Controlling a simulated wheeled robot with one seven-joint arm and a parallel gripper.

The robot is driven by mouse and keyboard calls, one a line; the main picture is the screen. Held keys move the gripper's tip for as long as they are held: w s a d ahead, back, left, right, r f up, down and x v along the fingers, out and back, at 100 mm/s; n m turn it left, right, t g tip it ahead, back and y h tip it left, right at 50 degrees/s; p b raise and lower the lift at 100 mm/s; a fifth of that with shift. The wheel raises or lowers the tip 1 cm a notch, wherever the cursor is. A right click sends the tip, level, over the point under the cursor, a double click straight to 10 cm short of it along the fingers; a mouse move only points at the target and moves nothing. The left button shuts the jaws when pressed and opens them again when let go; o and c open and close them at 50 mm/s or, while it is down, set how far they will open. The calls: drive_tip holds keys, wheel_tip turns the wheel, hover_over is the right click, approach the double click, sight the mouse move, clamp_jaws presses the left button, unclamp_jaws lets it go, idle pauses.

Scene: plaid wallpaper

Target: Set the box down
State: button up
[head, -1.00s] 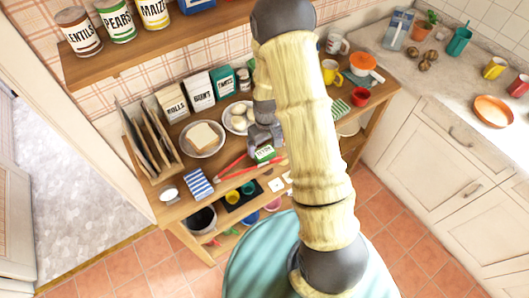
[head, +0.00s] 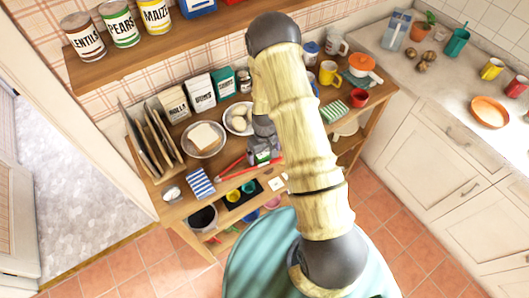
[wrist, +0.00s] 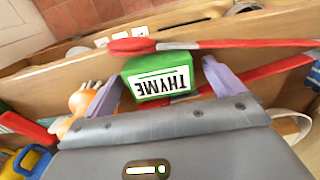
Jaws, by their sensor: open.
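The box is a small green and white carton labelled THYME (wrist: 162,78). It stands between the two fingers of my gripper (wrist: 160,88) in the wrist view, with a gap showing at least on its right side. In the head view, the box (head: 263,157) is at the front edge of the wooden table (head: 175,212), below my gripper (head: 264,149). My gripper is open around it. The box's underside is hidden, so I cannot see its contact with the tabletop. My arm covers part of the table to the right.
Red tongs (head: 233,168) lie close by the box.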

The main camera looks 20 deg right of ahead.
sight(264, 152)
drive_tip(key=shift+f, duration=0.2)
idle(0.4)
drive_tip(key=c, duration=1.1)
drive_tip(key=shift+c, duration=0.2)
drive_tip(key=shift+r, duration=0.1)
drive_tip(key=shift+r+b, duration=0.3)
drive_tip(key=shift+r, duration=0.2)
wheel_tip(264, 152, up, 9)
drive_tip(key=shift+f+b, duration=0.1)
drive_tip(key=shift+b, duration=1.1)
